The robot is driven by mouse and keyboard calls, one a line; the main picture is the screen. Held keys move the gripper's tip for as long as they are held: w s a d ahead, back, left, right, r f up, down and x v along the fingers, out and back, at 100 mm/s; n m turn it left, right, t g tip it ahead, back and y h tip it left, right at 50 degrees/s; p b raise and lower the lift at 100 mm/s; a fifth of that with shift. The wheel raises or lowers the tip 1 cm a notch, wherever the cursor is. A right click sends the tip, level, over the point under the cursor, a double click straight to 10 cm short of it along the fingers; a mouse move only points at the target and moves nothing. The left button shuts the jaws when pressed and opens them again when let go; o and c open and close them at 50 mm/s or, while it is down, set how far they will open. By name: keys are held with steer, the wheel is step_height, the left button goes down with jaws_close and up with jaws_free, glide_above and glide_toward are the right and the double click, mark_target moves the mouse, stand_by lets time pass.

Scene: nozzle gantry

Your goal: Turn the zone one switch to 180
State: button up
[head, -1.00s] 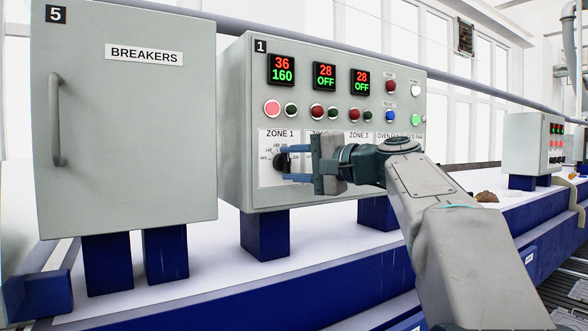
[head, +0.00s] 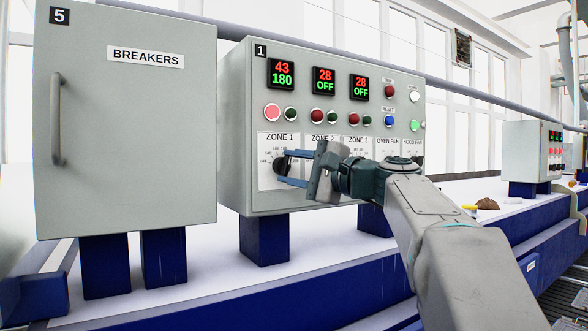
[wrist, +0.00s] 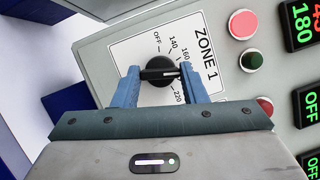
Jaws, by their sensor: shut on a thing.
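The zone one switch is a black rotary knob (head: 281,166) on a white dial plate under the "ZONE 1" label, on the control panel (head: 240,150) marked 1. In the wrist view the knob (wrist: 158,74) is between my fingers, its bar lying across from finger to finger. My gripper (head: 285,167) is shut on the knob, with a blue finger at each end of the bar; it also shows in the wrist view (wrist: 158,78). The zone one display (head: 281,74) reads 43 in red above 180 in green. Fingers hide part of the dial marks.
A grey breakers cabinet (head: 125,130) marked 5 stands left of the panel. Two other displays (head: 324,81) (head: 359,87) read 28 and OFF. A red lamp (head: 272,112) glows below the zone one display. Other buttons sit close above my gripper.

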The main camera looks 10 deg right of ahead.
steer(key=o, duration=1)
steer(key=b+v, duration=0.3)
steer(key=v, duration=1.1)
steer(key=shift+r, duration=0.1)
